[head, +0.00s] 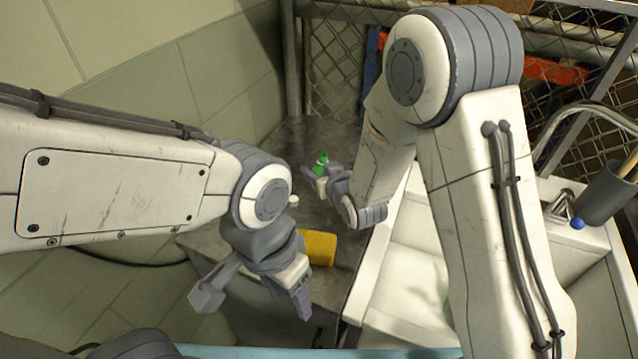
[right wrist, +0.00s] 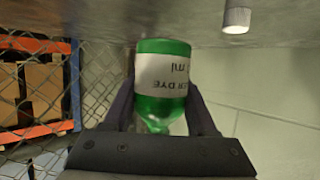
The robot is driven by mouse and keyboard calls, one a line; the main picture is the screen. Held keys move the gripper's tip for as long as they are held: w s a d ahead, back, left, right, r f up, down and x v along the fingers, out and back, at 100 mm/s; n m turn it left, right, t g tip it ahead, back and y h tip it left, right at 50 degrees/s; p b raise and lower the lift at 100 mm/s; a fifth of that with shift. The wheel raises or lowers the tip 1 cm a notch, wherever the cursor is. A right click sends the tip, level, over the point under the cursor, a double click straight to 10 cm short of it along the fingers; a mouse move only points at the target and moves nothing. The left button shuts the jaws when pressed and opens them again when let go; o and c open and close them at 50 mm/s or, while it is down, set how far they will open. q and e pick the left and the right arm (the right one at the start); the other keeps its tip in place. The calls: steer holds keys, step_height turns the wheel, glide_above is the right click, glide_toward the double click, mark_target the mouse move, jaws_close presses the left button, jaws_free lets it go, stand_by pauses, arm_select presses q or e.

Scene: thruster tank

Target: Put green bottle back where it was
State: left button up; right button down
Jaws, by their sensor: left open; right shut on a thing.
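The green bottle (head: 322,158) is at the back of the grey metal counter (head: 325,215), held in my right gripper (head: 316,172). In the right wrist view the green bottle (right wrist: 163,105) has a white label with dark print and sits between the two fingers of my right gripper (right wrist: 163,110). That view looks upside down, with the counter at its top. I cannot tell whether the bottle's base touches the counter. My left gripper (head: 291,293) is open and empty, near the counter's front, below the yellow block.
A yellow sponge-like block (head: 318,248) lies on the counter. A small white cylinder (right wrist: 237,17) stands near the bottle. A white sink (head: 405,270) with a curved faucet (head: 572,115) is at right. A wire fence (head: 335,55) and tiled wall (head: 215,80) border the counter.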

steer(key=shift+f+b, duration=1.05)
steer(key=shift+f, duration=0.85)
steer(key=shift+f, duration=0.15)
steer(key=shift+c, duration=1)
jaws_free()
